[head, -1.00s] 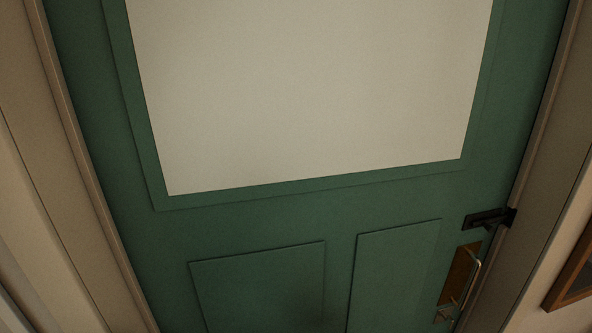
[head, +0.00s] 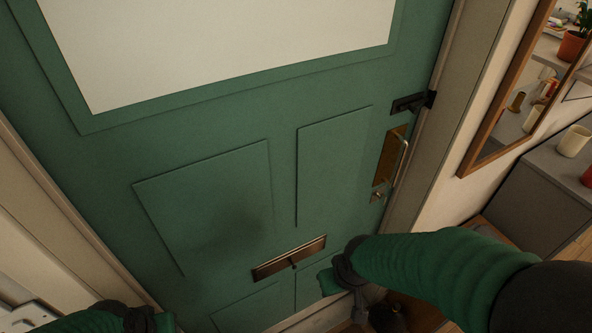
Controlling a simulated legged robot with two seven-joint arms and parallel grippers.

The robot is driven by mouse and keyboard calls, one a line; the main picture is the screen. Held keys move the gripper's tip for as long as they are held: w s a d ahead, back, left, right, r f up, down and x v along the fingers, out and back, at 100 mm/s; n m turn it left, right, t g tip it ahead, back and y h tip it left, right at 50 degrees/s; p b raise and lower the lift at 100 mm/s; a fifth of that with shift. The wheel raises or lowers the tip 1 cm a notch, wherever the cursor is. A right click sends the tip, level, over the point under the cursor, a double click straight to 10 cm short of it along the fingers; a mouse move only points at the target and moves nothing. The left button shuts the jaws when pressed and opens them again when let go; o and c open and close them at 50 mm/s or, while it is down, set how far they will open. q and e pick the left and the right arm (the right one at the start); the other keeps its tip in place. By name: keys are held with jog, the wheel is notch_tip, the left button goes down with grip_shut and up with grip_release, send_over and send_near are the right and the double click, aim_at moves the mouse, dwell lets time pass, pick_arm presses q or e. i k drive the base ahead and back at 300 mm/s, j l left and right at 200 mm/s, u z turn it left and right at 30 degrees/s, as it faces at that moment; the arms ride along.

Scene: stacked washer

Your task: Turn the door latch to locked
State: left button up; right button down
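The green door (head: 230,150) fills most of the head view. A dark latch (head: 408,103) sits on its right edge beside the frame; which way it is turned is too small to tell. Below it are a brass plate with a pull handle (head: 403,160) and a small round lock (head: 378,196). My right gripper (head: 330,283) is in front of the lower door, below and left of the latch and apart from it. My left gripper (head: 150,322) is at the bottom left edge, partly cut off. Their finger openings cannot be made out.
A letter slot (head: 290,258) is low on the door, near my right gripper. A wood-framed mirror (head: 507,92) hangs on the wall at right. A grey cabinet (head: 535,190) with a cream cup (head: 573,141) stands below it. The space before the latch looks clear.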

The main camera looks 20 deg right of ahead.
aim_at(382, 198)
jog(key=l+z, duration=0.4)
jog(key=i+l+z, duration=0.1)
jog(key=l+z, duration=0.3)
jog(key=l, duration=0.2)
